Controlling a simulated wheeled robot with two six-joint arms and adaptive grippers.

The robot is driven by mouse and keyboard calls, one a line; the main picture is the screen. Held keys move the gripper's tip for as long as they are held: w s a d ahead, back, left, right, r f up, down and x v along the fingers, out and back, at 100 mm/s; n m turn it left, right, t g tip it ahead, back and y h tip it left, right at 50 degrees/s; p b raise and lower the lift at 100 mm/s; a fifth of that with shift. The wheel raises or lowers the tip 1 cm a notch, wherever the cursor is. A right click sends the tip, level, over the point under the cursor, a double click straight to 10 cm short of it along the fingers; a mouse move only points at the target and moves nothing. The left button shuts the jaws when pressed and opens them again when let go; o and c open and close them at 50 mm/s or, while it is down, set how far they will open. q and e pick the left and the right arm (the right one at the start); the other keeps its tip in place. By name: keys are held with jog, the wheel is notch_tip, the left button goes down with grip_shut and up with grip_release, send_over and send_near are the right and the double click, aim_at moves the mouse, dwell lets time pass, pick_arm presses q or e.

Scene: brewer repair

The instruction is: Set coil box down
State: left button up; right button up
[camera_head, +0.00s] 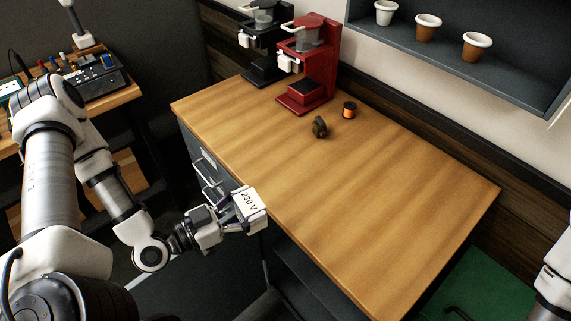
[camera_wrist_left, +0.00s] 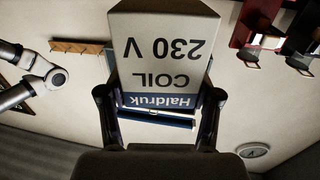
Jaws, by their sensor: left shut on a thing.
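The coil box (camera_head: 249,203) is a white box marked 230 V. My left gripper (camera_head: 236,222) is shut on it and holds it at the near left edge of the wooden counter (camera_head: 330,190). In the left wrist view the coil box (camera_wrist_left: 162,55) fills the upper middle, its "Haldruk COIL 230 V" label upside down, between the two fingers of my left gripper (camera_wrist_left: 160,110). I cannot tell whether the box touches the counter. My right gripper is not in view; only part of my right arm shows at the lower right.
A red coffee machine (camera_head: 313,65) and a black one (camera_head: 265,40) stand at the counter's back left. A small dark part (camera_head: 320,127) and a black-and-orange spool (camera_head: 349,110) lie before them. The counter's middle and right are clear. A wall shelf (camera_head: 455,65) holds cups.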

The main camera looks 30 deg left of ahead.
pick_arm(q)
jog(key=s+a+n+t+y, duration=0.1)
jog(key=a+n+y, duration=0.1)
jog(key=a, duration=0.3)
jog(key=w+b, duration=0.1)
jog(key=w, duration=0.4)
jog(key=w+a+b, duration=0.1)
jog(key=w+b, duration=0.1)
jog(key=w, duration=0.3)
jog(key=w+a+f+b, duration=0.1)
jog(key=w+b, duration=0.1)
jog(key=w, duration=0.3)
jog(key=shift+w+a, duration=0.1)
jog(key=shift+a, duration=0.15)
jog(key=shift+w+f, duration=0.15)
jog(key=shift+f, duration=0.45)
jog(key=shift+w+f, duration=0.15)
jog(key=shift+f, duration=0.45)
jog(key=shift+w+f, duration=0.1)
jog(key=shift+f, duration=0.1)
jog(key=shift+a+f, duration=0.1)
jog(key=shift+f, duration=0.05)
jog(key=o, duration=1.4)
jog(key=shift+o, duration=0.2)
